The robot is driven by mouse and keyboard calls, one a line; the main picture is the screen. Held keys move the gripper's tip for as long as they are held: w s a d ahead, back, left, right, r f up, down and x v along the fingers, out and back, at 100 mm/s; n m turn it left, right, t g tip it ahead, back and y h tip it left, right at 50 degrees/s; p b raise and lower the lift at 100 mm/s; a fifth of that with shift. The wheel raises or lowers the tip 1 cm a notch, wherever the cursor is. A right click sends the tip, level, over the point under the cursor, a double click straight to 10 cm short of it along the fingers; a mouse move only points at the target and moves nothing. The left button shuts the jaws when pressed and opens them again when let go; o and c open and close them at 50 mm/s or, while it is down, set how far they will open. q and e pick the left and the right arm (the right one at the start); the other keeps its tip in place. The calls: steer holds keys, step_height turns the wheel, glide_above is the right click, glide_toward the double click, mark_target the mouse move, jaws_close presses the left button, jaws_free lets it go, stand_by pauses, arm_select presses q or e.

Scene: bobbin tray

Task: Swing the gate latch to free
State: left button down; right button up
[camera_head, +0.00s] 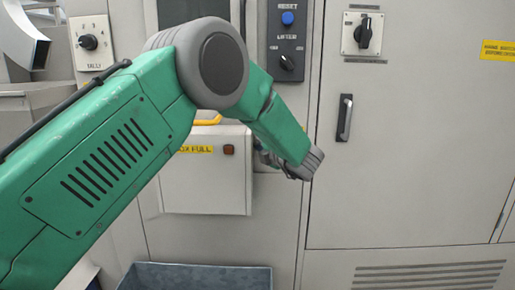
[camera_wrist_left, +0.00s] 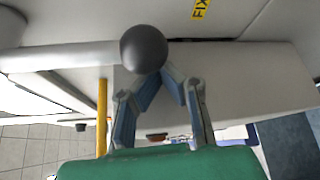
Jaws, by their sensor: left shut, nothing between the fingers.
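A dark grey ball knob (camera_wrist_left: 143,48) shows in the left wrist view, close to a yellow label (camera_wrist_left: 200,9) that reads "FIX" and is cut off. The knob looks like the end of the latch, but its stem is hidden. My left gripper (camera_wrist_left: 168,72) is shut and empty. Its fingertips meet right by the knob, overlapping it in the picture. I cannot tell whether they touch it. In the head view, my green left arm hides the latch and nearly all of the gripper (camera_head: 266,158). My right gripper is not in view.
A pale box (camera_head: 205,185) with a "BOX FULL" label and a yellow handle (camera_head: 208,121) sits behind my arm. A grey-blue bin (camera_head: 195,277) stands below. A cabinet door (camera_head: 420,150) with a black handle (camera_head: 345,118) is at right. Switch panels are above.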

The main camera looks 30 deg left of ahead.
arm_select(q)
steer(key=w+d+r+n+h, duration=0.2)
steer(key=w+d+n+h, duration=0.1)
steer(key=d, duration=0.2)
steer(key=w+d+r+n+t+h, duration=0.1)
steer(key=w+d+r+n+h, duration=0.2)
steer(key=d, duration=0.3)
steer(key=shift+n, duration=0.8)
steer(key=shift+w+r+h, duration=0.15)
steer(key=shift+r+h, duration=0.05)
steer(key=shift+h, duration=0.1)
